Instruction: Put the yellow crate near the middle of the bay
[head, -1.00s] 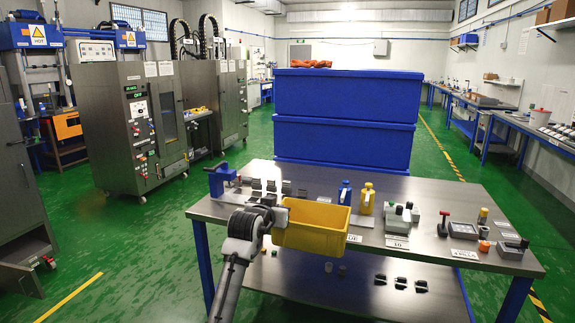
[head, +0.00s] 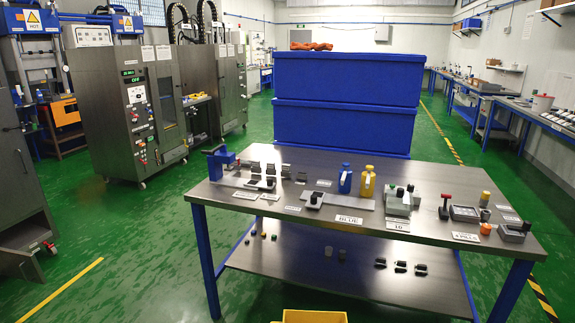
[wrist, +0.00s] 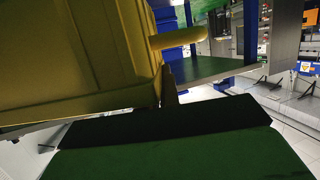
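The yellow crate (head: 314,317) shows only as a strip of rim at the bottom edge of the head view, in front of the table (head: 270,206). In the wrist view the crate (wrist: 75,60) fills the upper left, tilted in the picture, with a yellow bar (wrist: 178,40) sticking out from its side. My gripper (wrist: 169,85) is at the crate's side by this bar and appears shut on the crate; the exact contact is partly hidden. My gripper is out of the head view. I cannot tell which area is the bay.
The lower shelf (head: 340,285) has small parts. Stacked blue bins (head: 345,88) stand behind. Green floor (head: 130,250) is clear at left.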

